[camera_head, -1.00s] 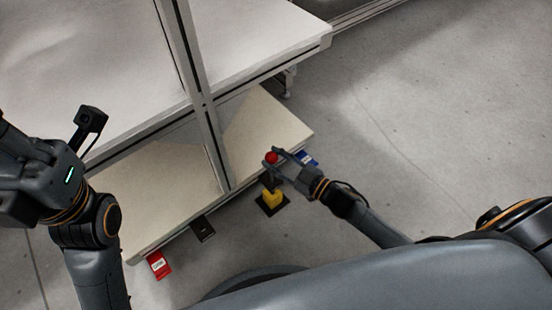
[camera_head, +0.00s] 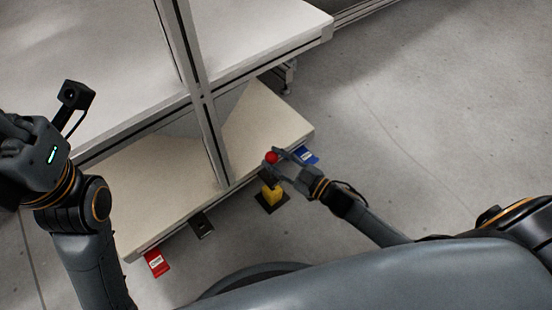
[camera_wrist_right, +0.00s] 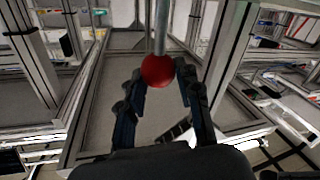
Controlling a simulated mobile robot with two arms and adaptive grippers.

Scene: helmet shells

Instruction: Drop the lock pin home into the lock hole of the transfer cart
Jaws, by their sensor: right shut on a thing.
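The lock pin's red ball knob (camera_head: 271,157) is between the fingers of my right gripper (camera_head: 276,158). In the right wrist view the red knob (camera_wrist_right: 158,71) sits on a grey metal rod, with the fingers (camera_wrist_right: 160,95) on both sides of it. The transfer cart (camera_head: 270,125) has a pale lower deck and an aluminium frame. A black bracket (camera_head: 201,226) with a small mark projects from its lower edge; whether this is the lock hole I cannot tell. My left gripper (camera_head: 22,150) is at the left edge, its fingertips not clear.
A yellow block (camera_head: 271,195) on a black base stands on the floor just below my right gripper. A red label (camera_head: 157,263) and a blue label (camera_head: 307,156) lie by the deck's edge. The floor at the right (camera_head: 430,130) is clear.

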